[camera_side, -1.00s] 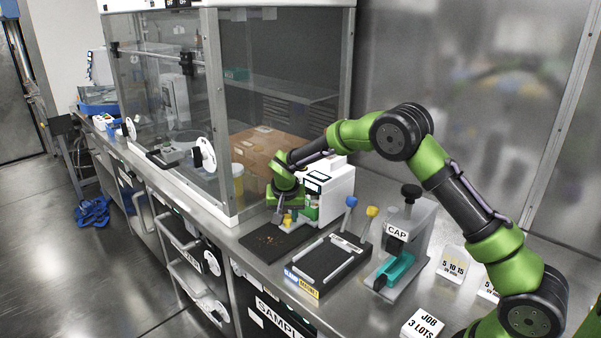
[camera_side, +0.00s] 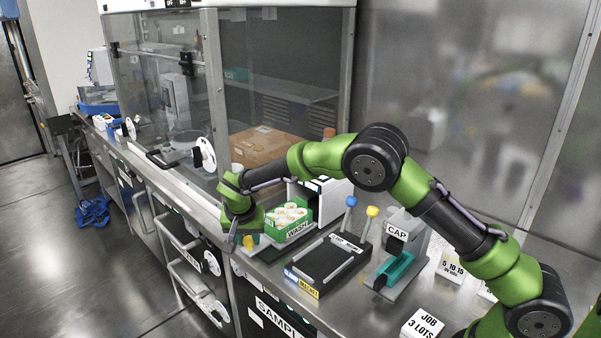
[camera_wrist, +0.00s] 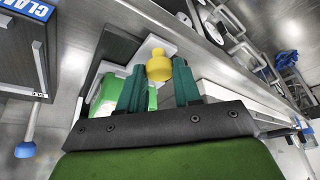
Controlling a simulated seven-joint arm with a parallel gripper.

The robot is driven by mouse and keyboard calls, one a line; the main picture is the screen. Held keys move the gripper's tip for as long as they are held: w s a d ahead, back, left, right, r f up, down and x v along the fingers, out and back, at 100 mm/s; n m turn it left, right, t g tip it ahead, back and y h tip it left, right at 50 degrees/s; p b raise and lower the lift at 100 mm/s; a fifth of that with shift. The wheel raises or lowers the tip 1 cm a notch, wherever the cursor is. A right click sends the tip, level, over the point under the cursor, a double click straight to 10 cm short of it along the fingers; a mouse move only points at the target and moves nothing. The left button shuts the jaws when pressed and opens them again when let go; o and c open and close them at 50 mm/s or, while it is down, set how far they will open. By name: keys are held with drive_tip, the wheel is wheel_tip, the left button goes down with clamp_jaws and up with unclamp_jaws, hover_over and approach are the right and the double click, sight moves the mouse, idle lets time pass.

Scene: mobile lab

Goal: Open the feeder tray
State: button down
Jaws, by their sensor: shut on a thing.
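The feeder tray (camera_side: 289,229) is green, labelled WASH, and holds several round white-topped items. It sticks out from the white feeder housing (camera_side: 336,199) over the dark mat, toward the bench's front edge. A yellow knob (camera_side: 248,242) is at the tray's front end. My gripper (camera_side: 242,241) reaches down there and is shut on this knob. In the wrist view the yellow knob (camera_wrist: 159,66) sits between my teal fingers, with part of the green tray (camera_wrist: 106,95) beside them. Most of the tray is hidden there.
A black fixture with blue and yellow levers (camera_side: 330,262) lies to the right of the tray. The CAP press (camera_side: 400,245) stands beyond it. The clear enclosure (camera_side: 225,130) rises close behind my gripper. The bench's front edge (camera_side: 250,268) is near.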

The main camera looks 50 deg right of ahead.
drive_tip(key=shift+a, duration=0.6)
drive_tip(key=c, duration=0.8)
unclamp_jaws()
drive_tip(key=shift+r, duration=0.15)
drive_tip(key=v, duration=1.6)
drive_tip(key=shift+s+r, duration=0.1)
drive_tip(key=shift+r, duration=0.2)
